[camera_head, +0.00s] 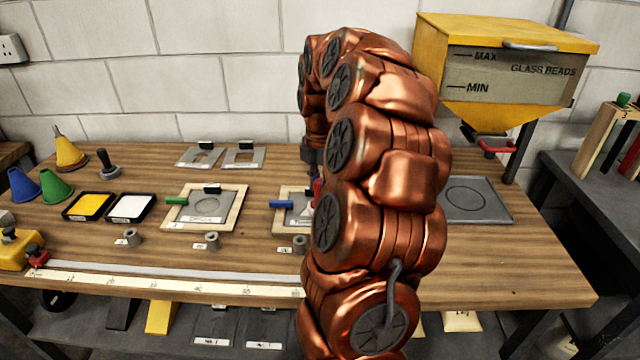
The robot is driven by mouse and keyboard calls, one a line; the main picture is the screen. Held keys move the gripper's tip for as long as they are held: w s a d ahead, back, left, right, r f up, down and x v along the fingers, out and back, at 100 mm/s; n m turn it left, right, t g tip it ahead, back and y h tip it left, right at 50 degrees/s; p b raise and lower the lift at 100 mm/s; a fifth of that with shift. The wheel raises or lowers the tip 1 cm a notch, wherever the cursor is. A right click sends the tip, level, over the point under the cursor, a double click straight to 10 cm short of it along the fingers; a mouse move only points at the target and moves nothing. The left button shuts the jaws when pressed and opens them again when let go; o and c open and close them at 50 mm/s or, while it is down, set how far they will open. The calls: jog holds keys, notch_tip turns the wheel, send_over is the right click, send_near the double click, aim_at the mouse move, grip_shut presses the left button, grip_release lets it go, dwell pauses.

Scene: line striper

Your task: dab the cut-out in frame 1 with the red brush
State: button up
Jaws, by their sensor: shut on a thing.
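Two wooden frames with grey stencil plates lie on the bench. The left frame (233,214) has a dark clip at its back edge, a green handle at its left and a cut-out (206,206) in its plate. The right frame (284,230) has a blue handle and is partly hidden by my arm. Their small tags are too blurred for me to read which is frame 1. My gripper (313,172) points down behind my arm, over the right frame, shut on the red brush (318,188). The brush shows only as a red sliver; whether its tip touches the plate is hidden.
Yellow (88,207) and white (131,207) pads lie left of the frames. Cones and a dark-handled tool stand farther left. Small grey cups (212,241) stand in front. A grey tray (480,197) lies right, near the yellow glass-bead hopper (505,35).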

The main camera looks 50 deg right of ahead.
jog(key=shift+f, duration=0.55)
dwell(0.5)
jog(key=shift+r, duration=0.15)
dwell(0.3)
jog(key=shift+r+p, duration=0.85)
jog(key=shift+r, duration=1.3)
jog(key=shift+r, duration=0.1)
